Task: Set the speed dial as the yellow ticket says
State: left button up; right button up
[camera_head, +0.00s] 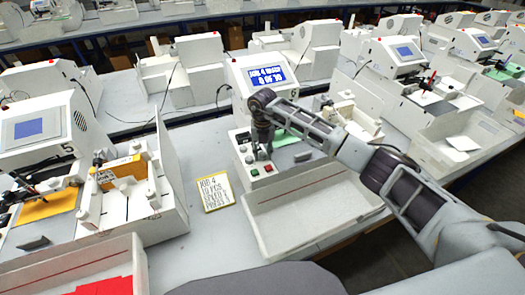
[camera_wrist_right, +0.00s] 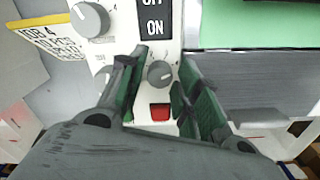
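The yellow ticket (camera_head: 214,191) lies on the table left of the plotter; it reads JOB 4, 10 PCS and a SPEED line whose number I cannot read surely. Its edge shows in the right wrist view (camera_wrist_right: 52,37). My right gripper (camera_head: 262,156) is over the control panel (camera_head: 240,168), pointing down. In the wrist view its green-padded fingers are open on either side of a small grey dial (camera_wrist_right: 160,73), with gaps visible. A larger grey dial (camera_wrist_right: 90,19) with a numbered scale is up-left of the fingers. I cannot read which is the speed dial. My left gripper is not in view.
A red button (camera_wrist_right: 160,111) sits just below the small dial, and an OFF/ON plate (camera_wrist_right: 155,18) above it. The plotter's lit screen (camera_head: 265,76) shows JOB 4. An empty white tray (camera_head: 315,212) stands in front. Another plotter (camera_head: 40,135) stands at left.

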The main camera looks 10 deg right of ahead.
jog(key=shift+f, duration=0.1)
jog(key=shift+c, duration=0.2)
grip_shut()
jog(key=n+b, duration=0.4)
jog(key=shift+f, duration=0.1)
jog(key=n+b, duration=0.3)
jog(key=shift+n+b, duration=0.45)
jog(key=shift+n, duration=0.35)
dwell(0.4)
